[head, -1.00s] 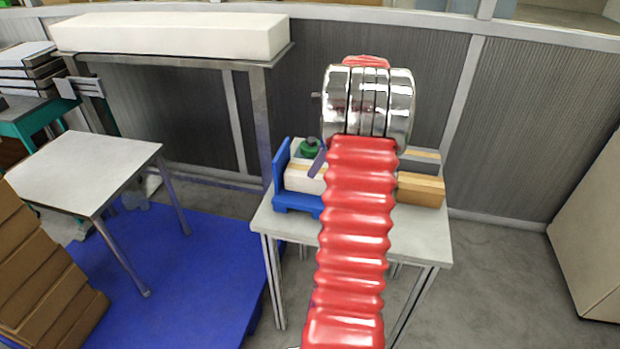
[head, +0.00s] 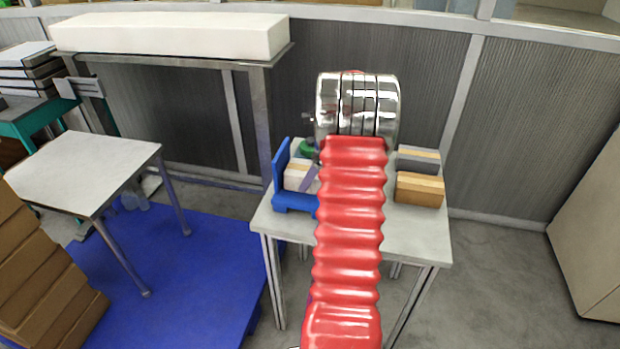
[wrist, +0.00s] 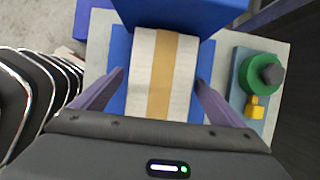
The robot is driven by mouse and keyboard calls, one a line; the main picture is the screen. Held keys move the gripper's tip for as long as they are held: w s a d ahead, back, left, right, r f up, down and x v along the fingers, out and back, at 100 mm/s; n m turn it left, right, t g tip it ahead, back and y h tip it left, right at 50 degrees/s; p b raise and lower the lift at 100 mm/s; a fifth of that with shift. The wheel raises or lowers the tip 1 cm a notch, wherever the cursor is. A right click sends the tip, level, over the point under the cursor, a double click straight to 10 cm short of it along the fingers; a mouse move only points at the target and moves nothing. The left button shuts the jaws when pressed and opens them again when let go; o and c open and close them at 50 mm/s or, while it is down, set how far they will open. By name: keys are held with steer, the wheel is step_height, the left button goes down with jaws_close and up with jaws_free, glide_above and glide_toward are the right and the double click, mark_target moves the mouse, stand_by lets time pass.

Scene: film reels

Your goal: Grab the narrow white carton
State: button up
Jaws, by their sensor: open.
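The narrow white carton (wrist: 143,85), with a tan tape stripe down its middle, lies in a blue holder (wrist: 178,12) with an upright back. In the head view the carton (head: 295,176) shows in the blue holder (head: 281,170) at the left of the table, partly hidden by my arm and a finger. My gripper (wrist: 160,77) is open, with its purple fingers on either side of the carton. A small gap seems to remain at each finger; contact is hard to tell.
A green round part with a yellow piece (wrist: 261,75) stands right of the holder in the wrist view. Grey (head: 419,160) and brown (head: 419,190) cartons lie on the right of the table (head: 415,235). The table's front is clear.

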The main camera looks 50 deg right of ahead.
steer(key=shift+f, duration=0.15)
steer(key=shift+c, duration=0.2)
steer(key=c, duration=1.4)
